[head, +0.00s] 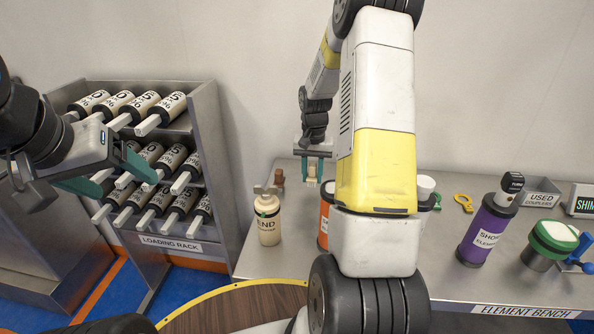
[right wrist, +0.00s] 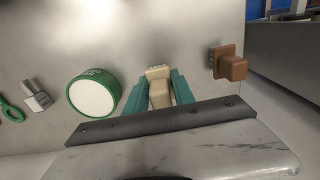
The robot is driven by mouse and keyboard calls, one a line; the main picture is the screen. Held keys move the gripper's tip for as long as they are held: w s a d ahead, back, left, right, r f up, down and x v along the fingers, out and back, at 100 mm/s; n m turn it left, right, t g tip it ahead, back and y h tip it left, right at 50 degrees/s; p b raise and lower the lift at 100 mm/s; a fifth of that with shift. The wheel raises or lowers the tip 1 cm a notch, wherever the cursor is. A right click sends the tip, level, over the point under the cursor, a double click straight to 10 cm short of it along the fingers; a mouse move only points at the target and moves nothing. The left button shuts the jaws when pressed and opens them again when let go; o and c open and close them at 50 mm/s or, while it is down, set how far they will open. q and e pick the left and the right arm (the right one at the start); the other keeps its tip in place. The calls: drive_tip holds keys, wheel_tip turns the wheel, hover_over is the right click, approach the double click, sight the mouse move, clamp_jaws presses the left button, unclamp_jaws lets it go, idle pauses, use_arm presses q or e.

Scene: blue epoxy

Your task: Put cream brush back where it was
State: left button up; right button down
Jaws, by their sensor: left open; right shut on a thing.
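My right gripper (head: 313,168) is at the back of the bench, shut on the cream brush (head: 312,174). In the right wrist view the cream brush (right wrist: 159,92) sits between the two teal fingers (right wrist: 160,90), its ridged end pointing away from my wrist. I cannot tell whether it touches the bench. A brown brush (head: 279,176) stands to its left in the head view and also shows in the right wrist view (right wrist: 231,66). My left gripper (head: 108,176) is open and empty in front of the loading rack.
The loading rack (head: 205,130) holds several labelled cylinders. On the element bench (head: 450,280) stand a cream END bottle (head: 268,222), an orange cylinder (head: 324,222) partly behind my right arm, a purple cylinder (head: 487,230) and a green-topped pot (head: 552,240). A yellow ring tool (head: 464,203) lies further back.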

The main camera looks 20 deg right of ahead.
sight(312, 176)
drive_tip(key=shift+f, duration=1.55)
drive_tip(key=c, duration=1.1)
unclamp_jaws()
drive_tip(key=shift+f, duration=0.1)
drive_tip(key=shift+o, duration=0.2)
